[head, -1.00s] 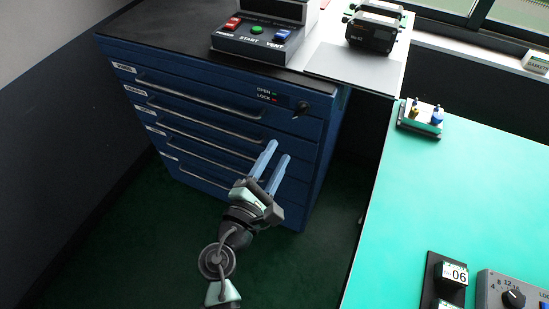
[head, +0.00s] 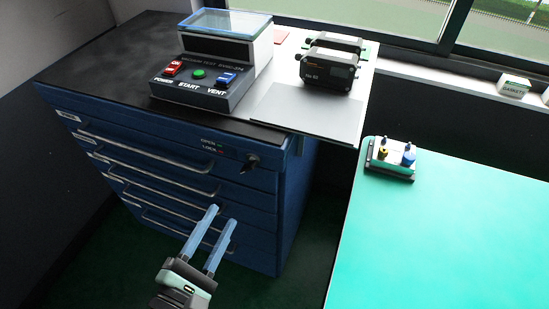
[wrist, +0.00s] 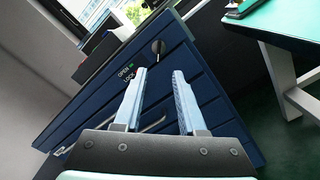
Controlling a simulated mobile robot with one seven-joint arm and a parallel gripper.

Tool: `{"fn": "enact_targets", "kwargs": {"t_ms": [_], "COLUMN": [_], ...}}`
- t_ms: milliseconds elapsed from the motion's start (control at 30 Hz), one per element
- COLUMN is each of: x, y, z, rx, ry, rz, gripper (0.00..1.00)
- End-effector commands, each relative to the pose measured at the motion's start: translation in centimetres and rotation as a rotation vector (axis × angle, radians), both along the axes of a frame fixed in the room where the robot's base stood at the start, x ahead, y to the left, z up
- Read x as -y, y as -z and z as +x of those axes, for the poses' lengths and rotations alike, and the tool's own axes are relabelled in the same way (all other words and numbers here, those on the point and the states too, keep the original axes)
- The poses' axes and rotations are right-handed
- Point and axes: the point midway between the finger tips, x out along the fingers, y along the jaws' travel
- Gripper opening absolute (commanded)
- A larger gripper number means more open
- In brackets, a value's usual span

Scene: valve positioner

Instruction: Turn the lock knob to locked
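The lock knob (head: 250,163) is a small dark knob at the top right of the blue drawer cabinet's front (head: 233,196). The OPEN and LOCK labels (head: 209,146) with small indicator lights are to its left; in the wrist view the light by OPEN (wrist: 132,66) looks green. The knob also shows in the wrist view (wrist: 158,47), beyond the fingertips and between them. My gripper (head: 225,216) is open and empty, in front of the cabinet and below the knob, apart from it. Its two blue fingers also show in the wrist view (wrist: 160,72).
A test unit (head: 212,85) with red, green and blue buttons stands on the cabinet's black top. Black devices (head: 328,70) sit on a grey and white surface to its right. The green table (head: 440,235) stands at the right, with a small bottle holder (head: 390,171). Drawer handles (head: 146,165) project from the cabinet front.

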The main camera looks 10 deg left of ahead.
Motion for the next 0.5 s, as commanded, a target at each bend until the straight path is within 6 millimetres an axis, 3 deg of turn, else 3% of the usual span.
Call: {"fn": "enact_targets", "kwargs": {"t_ms": [167,500], "x": [0.3,1.6], "y": [-0.2,-0.2], "z": [1.6,8.6], "rx": [0.003,0.002], "ry": [0.002,0.002], "rz": [-0.002,0.000], "gripper": [0.40,0.40]}}
